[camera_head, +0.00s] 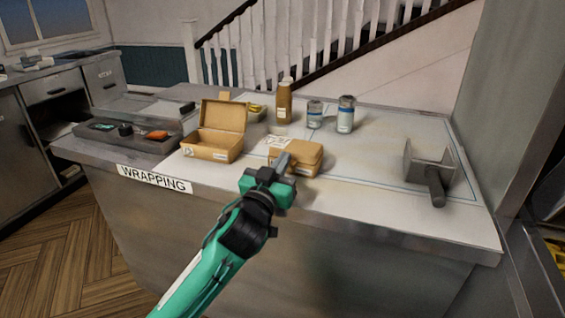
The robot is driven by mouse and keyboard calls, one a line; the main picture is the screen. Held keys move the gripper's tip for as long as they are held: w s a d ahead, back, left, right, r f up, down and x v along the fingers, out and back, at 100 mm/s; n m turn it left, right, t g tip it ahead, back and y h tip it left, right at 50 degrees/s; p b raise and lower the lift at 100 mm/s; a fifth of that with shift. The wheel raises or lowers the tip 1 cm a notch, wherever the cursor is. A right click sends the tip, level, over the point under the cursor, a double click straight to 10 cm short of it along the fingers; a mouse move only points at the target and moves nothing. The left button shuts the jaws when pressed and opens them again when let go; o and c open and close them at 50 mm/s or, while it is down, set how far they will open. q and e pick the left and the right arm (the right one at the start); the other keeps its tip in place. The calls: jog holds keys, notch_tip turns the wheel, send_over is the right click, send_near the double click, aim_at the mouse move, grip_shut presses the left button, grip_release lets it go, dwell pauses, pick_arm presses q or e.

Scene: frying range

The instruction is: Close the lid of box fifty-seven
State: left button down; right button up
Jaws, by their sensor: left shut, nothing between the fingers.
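A brown cardboard box (213,147) stands on the counter, left of centre, with its lid (223,116) raised at the back. A second brown box (296,158) to its right has its lid down. Small labels are on the box fronts, but I cannot read their numbers, so I cannot tell which is box fifty-seven. My left gripper (283,162) is shut and empty, in front of the closed box and hiding part of its left side. I cannot tell whether it touches that box. My right gripper is out of view.
The counter (375,198) has free room right of the closed box. Behind stand a brown bottle (284,103) and two grey containers (346,114). A metal device with a dark handle (428,170) stands at the right. A dark tray (113,135) with small items lies at the left.

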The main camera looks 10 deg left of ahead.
pick_arm(q)
jog(key=shift+f, duration=0.4)
dwell(0.5)
jog(key=shift+r, duration=0.15)
